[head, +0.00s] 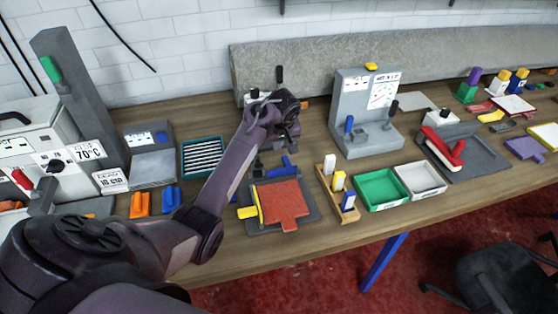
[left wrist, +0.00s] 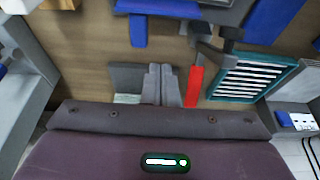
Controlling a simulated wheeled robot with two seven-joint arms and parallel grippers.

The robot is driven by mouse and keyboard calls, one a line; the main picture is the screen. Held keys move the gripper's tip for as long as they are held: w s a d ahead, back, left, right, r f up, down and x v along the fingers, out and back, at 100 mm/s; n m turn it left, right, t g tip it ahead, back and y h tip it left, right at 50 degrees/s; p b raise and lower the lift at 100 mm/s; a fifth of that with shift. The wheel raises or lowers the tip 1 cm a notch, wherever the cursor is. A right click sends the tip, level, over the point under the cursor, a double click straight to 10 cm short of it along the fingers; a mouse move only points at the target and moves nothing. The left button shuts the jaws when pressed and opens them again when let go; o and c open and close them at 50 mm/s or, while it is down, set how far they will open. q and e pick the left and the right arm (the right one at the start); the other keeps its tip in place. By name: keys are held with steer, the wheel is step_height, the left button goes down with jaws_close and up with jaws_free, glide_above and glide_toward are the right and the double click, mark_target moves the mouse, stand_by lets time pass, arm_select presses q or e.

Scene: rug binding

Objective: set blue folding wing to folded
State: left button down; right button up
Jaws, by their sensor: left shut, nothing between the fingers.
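The blue folding wing (head: 289,172) is at the back edge of a grey fixture, behind a red flat piece (head: 283,204); it lies outside the red piece, not over it. A yellow wing (head: 248,211) is at the fixture's left edge. In the left wrist view, a blue bar with a projecting tab (left wrist: 138,30), apparently the wing, is at the top. My left gripper (head: 283,122) is above the table behind the fixture, apart from the wing. Its fingers (left wrist: 161,84) are together and empty in the left wrist view. My right gripper is out of view.
A teal slotted tray (head: 203,157) lies left of the fixture. A small wooden rack (head: 335,192), a green bin (head: 380,190) and a white bin (head: 420,180) stand to the right. A grey upright stand (head: 355,95) is behind them. A red piece (left wrist: 194,86) shows beside my fingers.

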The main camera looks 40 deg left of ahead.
arm_select(q)
steer(key=f+p, duration=0.1)
steer(key=f, duration=0.1)
steer(key=f+p, duration=0.1)
steer(key=f, duration=0.1)
steer(key=f+p, duration=0.1)
steer(key=f, duration=0.1)
steer(key=shift+s+d, duration=0.25)
steer(key=shift+s+d+p, duration=0.4)
steer(key=shift+p, duration=0.05)
steer(key=shift+w+f, duration=0.1)
